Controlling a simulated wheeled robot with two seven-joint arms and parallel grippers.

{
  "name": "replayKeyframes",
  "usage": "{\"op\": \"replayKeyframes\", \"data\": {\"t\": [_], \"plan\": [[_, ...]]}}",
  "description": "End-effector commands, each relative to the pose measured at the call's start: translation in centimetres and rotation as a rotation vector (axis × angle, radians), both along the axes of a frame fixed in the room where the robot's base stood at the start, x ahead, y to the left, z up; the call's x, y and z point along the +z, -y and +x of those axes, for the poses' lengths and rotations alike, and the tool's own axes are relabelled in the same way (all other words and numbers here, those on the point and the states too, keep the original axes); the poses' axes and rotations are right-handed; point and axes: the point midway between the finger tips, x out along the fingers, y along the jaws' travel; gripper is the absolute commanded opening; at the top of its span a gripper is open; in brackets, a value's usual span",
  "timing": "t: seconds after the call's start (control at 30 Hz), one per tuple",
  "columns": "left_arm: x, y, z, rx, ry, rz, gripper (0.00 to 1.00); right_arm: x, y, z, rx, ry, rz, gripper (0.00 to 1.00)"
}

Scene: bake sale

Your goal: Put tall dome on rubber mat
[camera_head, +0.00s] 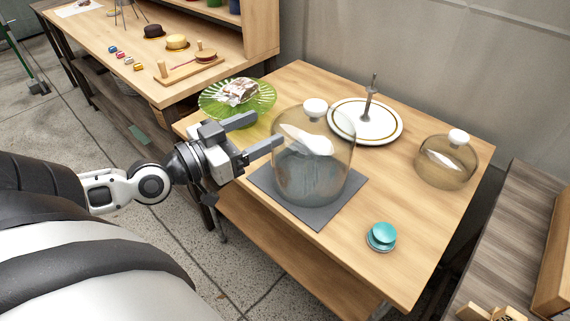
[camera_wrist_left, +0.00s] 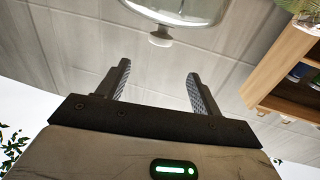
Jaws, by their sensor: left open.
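The tall dome (camera_head: 314,165) is clear glass with a white knob on top. It stands upright on the dark grey rubber mat (camera_head: 328,215) in the head view. My left gripper (camera_head: 266,131) is open and empty at the dome's left side; the fingers point toward it, and I cannot tell whether one touches the glass. In the left wrist view the open fingers (camera_wrist_left: 157,85) have nothing between them, and part of a glass dome with a white knob (camera_wrist_left: 160,38) shows beyond them at the top. My right gripper is not in view.
A green glass plate (camera_head: 208,108) stands behind the gripper. A white stand with a post (camera_head: 385,130) is at the back. A shorter dome (camera_head: 447,165) is at the right. Small teal dishes (camera_head: 381,236) lie near the front edge. The front right tabletop is bare.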

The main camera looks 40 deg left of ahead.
Motion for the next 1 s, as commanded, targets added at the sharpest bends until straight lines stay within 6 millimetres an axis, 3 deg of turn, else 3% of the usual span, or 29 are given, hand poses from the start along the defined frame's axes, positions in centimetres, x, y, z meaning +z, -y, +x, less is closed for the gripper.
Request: {"op": "replayKeyframes", "data": {"t": [0.13,0.27,0.4,0.53,0.6,0.73,1.0], "plan": [[-2.2,0.4,-0.8,0.001,-0.042,0.008,0.66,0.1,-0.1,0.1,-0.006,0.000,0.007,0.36],[-7.9,2.6,-2.7,-0.005,-0.165,0.022,0.66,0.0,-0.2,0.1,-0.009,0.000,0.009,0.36],[-15.1,7.6,-4.9,-0.018,-0.346,0.036,0.66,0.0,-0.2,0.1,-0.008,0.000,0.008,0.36],[-19.6,12.9,-6.1,-0.024,-0.486,0.050,0.66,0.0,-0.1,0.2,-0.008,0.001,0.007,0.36],[-20.9,15.3,-6.4,-0.023,-0.539,0.059,0.66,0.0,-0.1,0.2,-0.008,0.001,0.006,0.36],[-22.1,18.0,-6.6,-0.018,-0.594,0.073,0.66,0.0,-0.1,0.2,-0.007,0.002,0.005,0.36],[-22.5,18.7,-6.7,-0.015,-0.611,0.084,0.66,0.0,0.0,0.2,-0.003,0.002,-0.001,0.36]]}}
